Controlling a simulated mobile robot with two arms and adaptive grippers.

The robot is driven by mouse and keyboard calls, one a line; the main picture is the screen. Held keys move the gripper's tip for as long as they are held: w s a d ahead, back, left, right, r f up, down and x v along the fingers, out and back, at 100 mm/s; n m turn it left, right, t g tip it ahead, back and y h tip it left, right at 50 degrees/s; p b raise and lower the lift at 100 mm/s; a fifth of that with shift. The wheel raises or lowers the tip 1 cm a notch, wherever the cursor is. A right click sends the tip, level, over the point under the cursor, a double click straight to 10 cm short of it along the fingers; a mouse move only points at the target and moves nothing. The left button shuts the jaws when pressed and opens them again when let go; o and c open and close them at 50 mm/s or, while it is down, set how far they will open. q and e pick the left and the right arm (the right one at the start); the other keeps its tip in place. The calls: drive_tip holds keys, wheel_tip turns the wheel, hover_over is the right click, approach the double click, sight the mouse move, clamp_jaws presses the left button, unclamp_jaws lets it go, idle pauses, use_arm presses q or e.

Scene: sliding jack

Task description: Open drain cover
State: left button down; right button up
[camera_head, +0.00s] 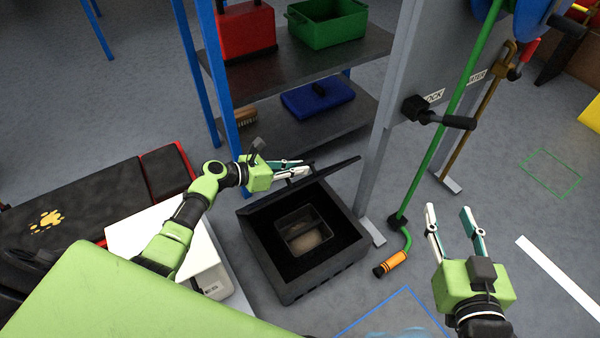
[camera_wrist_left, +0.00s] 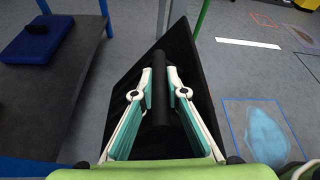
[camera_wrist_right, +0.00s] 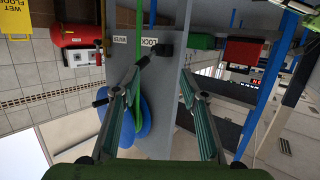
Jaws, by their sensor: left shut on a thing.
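The drain cover (camera_head: 330,171) is a dark panel tilted up along the far side of a black box frame (camera_head: 326,278). A square recess with a brownish bottom (camera_head: 305,241) shows inside the box. My left gripper (camera_head: 302,168) is at the raised cover, shut on its dark bar handle. In the left wrist view the handle (camera_wrist_left: 160,88) lies between the two fingers, with the black cover (camera_wrist_left: 185,50) behind it. My right gripper (camera_head: 450,210) is open and empty, right of the box and apart from it.
A metal shelf (camera_head: 300,55) with red, green and blue boxes stands behind. A grey panel with a lock lever (camera_head: 445,120) stands at right. A green hose with an orange nozzle (camera_head: 393,262) hangs beside the box. A white case (camera_head: 203,270) is left of it.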

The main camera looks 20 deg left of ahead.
use_arm(q)
drive_tip(key=w+a+r+n+b, duration=0.1)
drive_tip(key=w+a+r+b, duration=0.1)
drive_tip(key=w+a, duration=0.4)
drive_tip(key=shift+a+r+g+h, duration=0.3)
drive_tip(key=shift+a+r+h, duration=0.1)
drive_tip(key=shift+a, duration=0.5)
use_arm(e)
wheel_tip(320, 180, up, 12)
drive_tip(key=a+t+y, duration=0.1)
drive_tip(key=a+t, duration=0.1)
drive_tip(key=t, duration=0.4)
drive_tip(key=shift+w+y, duration=0.15)
drive_tip(key=shift+y, duration=0.25)
drive_tip(key=shift+a+f, duration=0.1)
use_arm(q)
drive_tip(key=c, duration=2)
unclamp_jaws()
drive_tip(key=v, duration=1.2)
